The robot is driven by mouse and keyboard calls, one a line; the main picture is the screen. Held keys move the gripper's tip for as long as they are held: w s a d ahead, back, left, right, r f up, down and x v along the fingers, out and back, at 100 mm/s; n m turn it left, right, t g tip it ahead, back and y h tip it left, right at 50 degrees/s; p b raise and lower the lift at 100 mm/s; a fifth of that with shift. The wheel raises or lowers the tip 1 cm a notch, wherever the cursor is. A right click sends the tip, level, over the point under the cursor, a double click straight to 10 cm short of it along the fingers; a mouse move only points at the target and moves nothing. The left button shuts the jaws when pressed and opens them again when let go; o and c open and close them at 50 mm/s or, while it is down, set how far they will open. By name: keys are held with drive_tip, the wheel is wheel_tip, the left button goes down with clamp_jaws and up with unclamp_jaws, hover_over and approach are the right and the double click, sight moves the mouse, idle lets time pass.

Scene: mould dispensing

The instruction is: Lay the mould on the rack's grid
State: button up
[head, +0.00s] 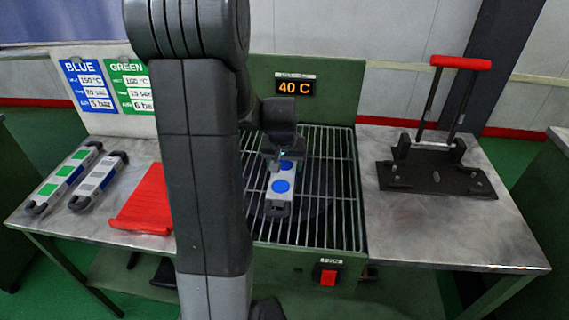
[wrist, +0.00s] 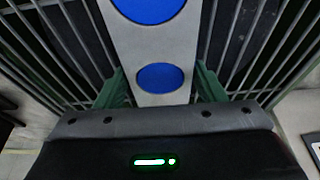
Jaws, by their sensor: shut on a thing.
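The mould (head: 281,186) is a grey bar with blue round spots and dark ends. It is over the middle of the rack's grid (head: 338,190), lengthwise along the bars. My gripper (head: 279,152) is above its far part, partly hidden by my arm. In the wrist view the green fingers of my gripper (wrist: 160,88) are shut on the sides of the mould (wrist: 150,48), with the grid bars (wrist: 60,50) behind it. I cannot tell whether the mould touches the bars or is just above them.
Two grey moulds, one with green patches (head: 65,178) and one with pale patches (head: 98,182), lie at the left beside a red tray (head: 146,200). A black press with a red handle (head: 436,170) stands at the right. A 40 C display (head: 295,86) is behind the grid, a red fan switch (head: 328,277) in front.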

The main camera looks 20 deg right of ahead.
drive_tip(key=o, duration=1.6)
drive_tip(key=shift+r, duration=0.35)
drive_tip(key=v, duration=1.1)
drive_tip(key=shift+r+p, duration=0.25)
drive_tip(key=shift+p, duration=0.1)
drive_tip(key=shift+s+a, duration=0.1)
drive_tip(key=shift+s, duration=0.05)
